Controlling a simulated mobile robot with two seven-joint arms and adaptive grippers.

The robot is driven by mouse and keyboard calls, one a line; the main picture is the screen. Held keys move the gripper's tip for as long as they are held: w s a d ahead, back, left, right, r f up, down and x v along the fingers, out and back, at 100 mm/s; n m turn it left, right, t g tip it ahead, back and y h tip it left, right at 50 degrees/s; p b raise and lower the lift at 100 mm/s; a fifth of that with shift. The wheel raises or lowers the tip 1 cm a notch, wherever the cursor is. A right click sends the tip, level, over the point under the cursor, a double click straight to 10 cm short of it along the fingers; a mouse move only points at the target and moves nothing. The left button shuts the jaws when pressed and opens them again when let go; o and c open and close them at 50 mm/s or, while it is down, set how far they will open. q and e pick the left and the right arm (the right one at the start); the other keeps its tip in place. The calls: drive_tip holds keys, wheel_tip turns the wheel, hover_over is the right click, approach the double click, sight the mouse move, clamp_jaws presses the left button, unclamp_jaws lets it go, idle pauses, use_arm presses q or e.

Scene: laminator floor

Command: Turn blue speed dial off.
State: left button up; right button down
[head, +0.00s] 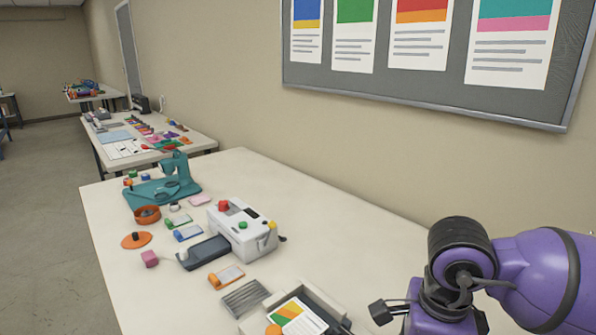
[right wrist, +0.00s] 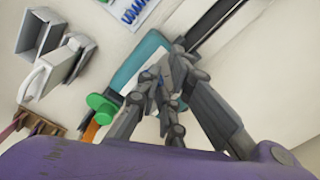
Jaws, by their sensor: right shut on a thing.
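My right arm reaches in from the right of the head view. Its dark grey gripper (head: 385,312) is low in the picture, at the near right part of the table. In the right wrist view, the gripper's fingers (right wrist: 163,92) are closed together over a teal and white surface (right wrist: 143,58). A little blue shows between the fingers; it looks like the blue speed dial, but the fingers hide most of it, so its setting cannot be read. My left gripper is out of view.
A white machine (head: 243,228) with red, green and yellow knobs stands on the long table (head: 330,235). A teal press (head: 165,185), an orange disc (head: 136,240), a pink block (head: 150,259) and a grey tray (head: 312,297) with printed sheets are around it. The table's back right is clear.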

drive_tip(key=shift+s+a+f, duration=0.1)
drive_tip(key=shift+s+f, duration=0.2)
drive_tip(key=shift+s, duration=0.25)
drive_tip(key=shift+s+a+f, duration=0.1)
drive_tip(key=shift+s+f, duration=0.15)
drive_tip(key=shift+s, duration=0.25)
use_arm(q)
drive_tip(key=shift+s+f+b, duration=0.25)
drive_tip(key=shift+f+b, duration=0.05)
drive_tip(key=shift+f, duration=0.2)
use_arm(e)
drive_tip(key=shift+s, duration=0.3)
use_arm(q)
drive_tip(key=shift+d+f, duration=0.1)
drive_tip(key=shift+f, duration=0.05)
use_arm(e)
drive_tip(key=shift+a, duration=0.35)
use_arm(q)
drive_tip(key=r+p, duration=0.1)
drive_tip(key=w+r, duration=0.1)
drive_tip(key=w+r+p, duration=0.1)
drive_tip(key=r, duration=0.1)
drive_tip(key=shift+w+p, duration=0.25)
drive_tip(key=shift+p, duration=0.1)
use_arm(e)
wheel_tip(320, 180, up, 7)
drive_tip(key=shift+w+f, duration=0.2)
drive_tip(key=shift+w, duration=0.1)
